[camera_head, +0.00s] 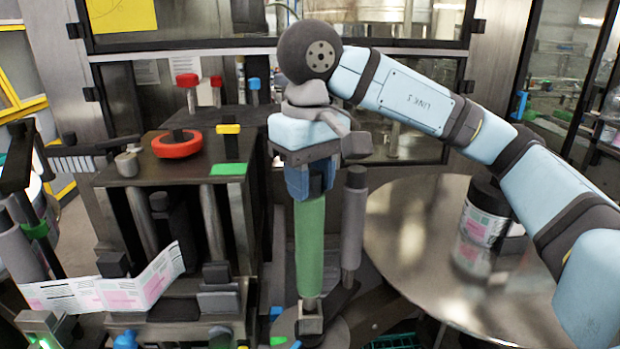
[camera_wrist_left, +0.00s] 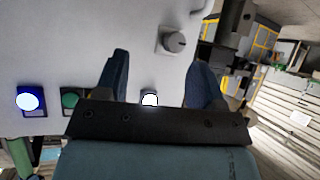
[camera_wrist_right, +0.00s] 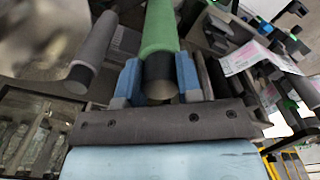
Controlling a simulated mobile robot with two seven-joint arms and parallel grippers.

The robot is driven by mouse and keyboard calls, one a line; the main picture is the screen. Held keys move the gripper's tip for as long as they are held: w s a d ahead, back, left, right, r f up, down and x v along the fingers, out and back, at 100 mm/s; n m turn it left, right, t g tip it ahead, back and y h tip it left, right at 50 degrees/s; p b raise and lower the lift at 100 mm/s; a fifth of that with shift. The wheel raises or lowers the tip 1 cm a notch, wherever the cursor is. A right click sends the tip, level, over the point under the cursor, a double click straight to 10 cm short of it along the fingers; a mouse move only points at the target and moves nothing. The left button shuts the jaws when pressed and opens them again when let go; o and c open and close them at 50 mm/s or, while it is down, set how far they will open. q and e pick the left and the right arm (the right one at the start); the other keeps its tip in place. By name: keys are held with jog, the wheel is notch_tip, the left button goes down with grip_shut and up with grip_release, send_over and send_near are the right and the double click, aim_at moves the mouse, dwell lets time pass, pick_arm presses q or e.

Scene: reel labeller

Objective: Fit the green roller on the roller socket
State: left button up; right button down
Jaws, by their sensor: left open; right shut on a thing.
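The green roller (camera_head: 309,245) hangs upright in the head view, gripped at its top end by my right gripper (camera_head: 311,182). In the right wrist view the blue fingers of that gripper (camera_wrist_right: 159,82) close on the roller's dark end (camera_wrist_right: 160,72), and the green body (camera_wrist_right: 160,28) runs away from the camera. The roller's lower end is at a small metal block, seemingly the roller socket (camera_head: 311,322); I cannot tell whether it is seated. My left gripper (camera_wrist_left: 158,82) is open and empty in front of a grey panel.
A grey roller (camera_head: 353,225) stands just right of the green one. The labeller body (camera_head: 178,172) with a red knob (camera_head: 177,144) is at left, with a label strip (camera_head: 150,284) below. A round metal table (camera_head: 410,225) bears a dark reel jar (camera_head: 484,220). The panel has a blue-lit button (camera_wrist_left: 29,99).

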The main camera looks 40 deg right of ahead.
aim_at(310, 204)
jog(key=shift+f+b, duration=2)
jog(key=shift+b, duration=0.15)
jog(key=c, duration=1.1)
grip_release()
jog(key=o, duration=0.3)
jog(key=shift+a, duration=0.15)
jog(key=shift+o, duration=0.5)
jog(key=shift+a+r, duration=0.1)
jog(key=shift+d, duration=0.35)
jog(key=shift+a, duration=0.1)
